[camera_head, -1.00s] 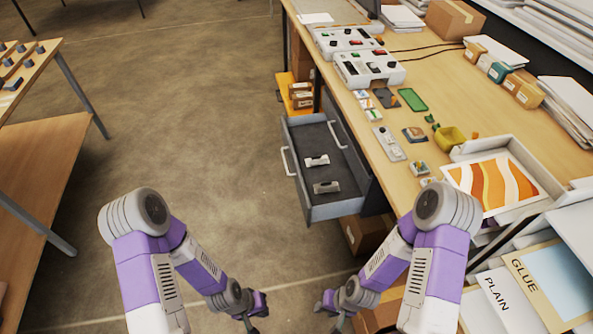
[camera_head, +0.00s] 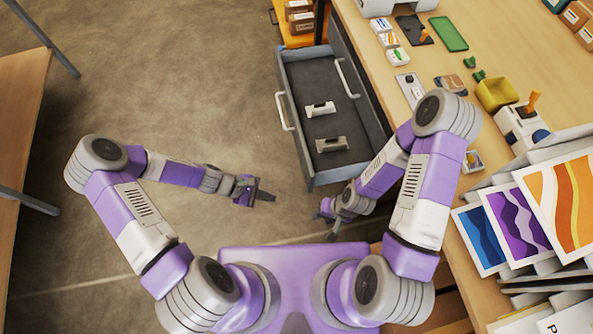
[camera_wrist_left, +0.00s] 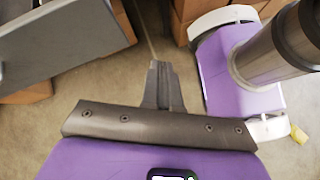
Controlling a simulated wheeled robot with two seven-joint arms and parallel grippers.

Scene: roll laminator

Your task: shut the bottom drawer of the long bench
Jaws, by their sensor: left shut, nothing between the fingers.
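The grey bottom drawer (camera_head: 301,150) of the long bench (camera_head: 372,35) is pulled well out, toward the left in the head view. Its pale bar handle (camera_head: 284,111) is on its left front face. Two small grey items (camera_head: 320,109) (camera_head: 332,144) lie inside it. My left gripper (camera_head: 268,196) is shut and empty, near the drawer's lower left corner and apart from it. Its fingers show closed together in the left wrist view (camera_wrist_left: 162,85), beside a grey panel (camera_wrist_left: 65,42) that appears to be the drawer. My right gripper (camera_head: 329,222) is just below the drawer; its jaws are unclear.
A second bar handle (camera_head: 347,78) is on the bench face behind the open drawer. An orange shelf with boxes (camera_head: 298,22) stands beyond the drawer. Colourful prints (camera_head: 555,205) lie at the bench's near end. The floor (camera_head: 190,80) left of the drawer is clear.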

